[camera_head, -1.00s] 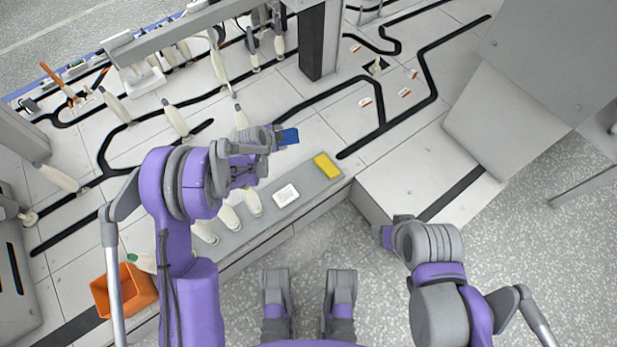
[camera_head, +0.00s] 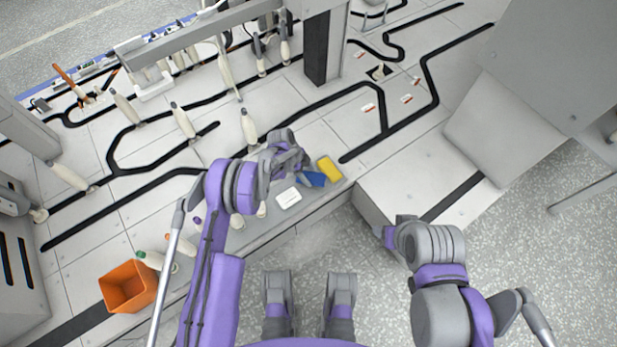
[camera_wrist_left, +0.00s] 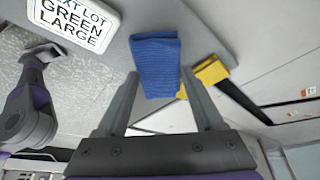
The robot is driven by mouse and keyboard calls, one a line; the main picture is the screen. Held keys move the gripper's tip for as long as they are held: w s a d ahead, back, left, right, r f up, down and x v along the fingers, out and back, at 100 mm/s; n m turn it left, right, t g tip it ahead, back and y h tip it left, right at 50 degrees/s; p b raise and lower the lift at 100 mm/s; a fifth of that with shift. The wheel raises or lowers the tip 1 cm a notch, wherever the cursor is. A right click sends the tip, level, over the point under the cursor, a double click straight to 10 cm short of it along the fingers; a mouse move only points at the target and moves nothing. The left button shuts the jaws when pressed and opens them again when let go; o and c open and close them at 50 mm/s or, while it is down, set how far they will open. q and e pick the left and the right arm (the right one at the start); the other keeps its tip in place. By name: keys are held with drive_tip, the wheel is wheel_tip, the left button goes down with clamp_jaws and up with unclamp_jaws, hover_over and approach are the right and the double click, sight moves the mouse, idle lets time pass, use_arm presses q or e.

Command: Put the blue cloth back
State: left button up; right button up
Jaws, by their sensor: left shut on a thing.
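The blue cloth (camera_head: 312,179) is a small folded ribbed pad, between the white card and the yellow block in the head view. My left gripper (camera_head: 301,173) is shut on it. In the left wrist view the cloth (camera_wrist_left: 157,62) sits between the two fingertips (camera_wrist_left: 160,82) and sticks out past them, over the grey ledge (camera_wrist_left: 110,45). I cannot tell whether it touches the ledge. My right arm is folded at the right, its end (camera_head: 386,236) near the light platform; its fingers are not clear.
A yellow block (camera_head: 329,168) lies just right of the cloth. A white card (camera_head: 288,198) lies left of it; its readable words are "LOT GREEN LARGE" (camera_wrist_left: 75,22). Bobbins (camera_head: 183,121) stand on the white panels behind. An orange bin (camera_head: 128,287) is at the lower left.

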use_arm(q)
wheel_tip(320, 180, down, 3)
drive_tip(key=shift+r, duration=0.1)
drive_tip(key=o, duration=1.2)
drive_tip(key=p+v, duration=0.1)
drive_tip(key=v, duration=1.1)
